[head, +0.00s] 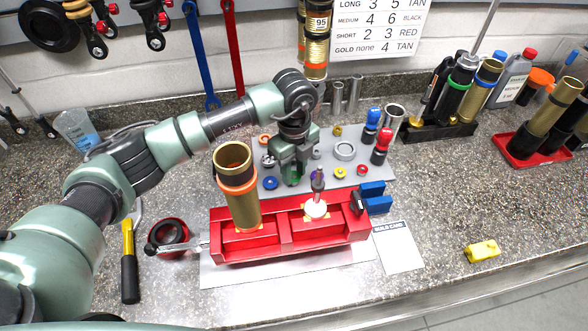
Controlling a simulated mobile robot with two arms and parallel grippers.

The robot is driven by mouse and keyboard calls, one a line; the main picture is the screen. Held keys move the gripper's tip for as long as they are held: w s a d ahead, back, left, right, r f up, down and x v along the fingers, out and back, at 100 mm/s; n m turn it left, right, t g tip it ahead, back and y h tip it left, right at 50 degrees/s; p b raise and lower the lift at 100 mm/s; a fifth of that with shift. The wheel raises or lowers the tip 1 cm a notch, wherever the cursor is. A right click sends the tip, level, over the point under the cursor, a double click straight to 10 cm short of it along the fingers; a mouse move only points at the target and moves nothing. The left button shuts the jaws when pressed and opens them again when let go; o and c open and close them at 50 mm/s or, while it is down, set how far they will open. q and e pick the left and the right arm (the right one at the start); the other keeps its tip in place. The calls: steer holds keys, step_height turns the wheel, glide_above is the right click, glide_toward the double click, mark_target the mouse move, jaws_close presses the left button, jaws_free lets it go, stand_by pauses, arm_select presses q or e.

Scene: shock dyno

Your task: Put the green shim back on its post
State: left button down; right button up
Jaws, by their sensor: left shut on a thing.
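My left gripper (291,170) reaches in over the left part of the grey parts board (325,181), pointing down, with its jaws shut. A small green piece (292,181), which looks like the green shim, shows between the fingertips. The fingers hide most of it, and I cannot tell whether it touches a post or the board. Other small parts sit around the board, such as a blue shim (270,183), a yellow one (340,173) and a large grey ring (344,151). The green shim's post cannot be made out. My right gripper is not in view.
A red fixture (287,252) stands in front of the board, with an upright gold cylinder (235,180) close to the gripper and a shaft on a white disc (316,208). The counter at front right is mostly clear around a yellow block (482,251).

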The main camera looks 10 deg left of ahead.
mark_target(294, 178)
arm_select(q)
steer(key=shift+f+b, duration=0.35)
stand_by(0.4)
steer(key=c, duration=1)
jaws_free()
steer(key=shift+o, duration=0.2)
steer(key=shift+r, duration=0.15)
steer(key=shift+r, duration=0.35)
step_height(294, 178, up, 7)
steer(key=b, duration=0.2)
steer(key=shift+f, duration=0.1)
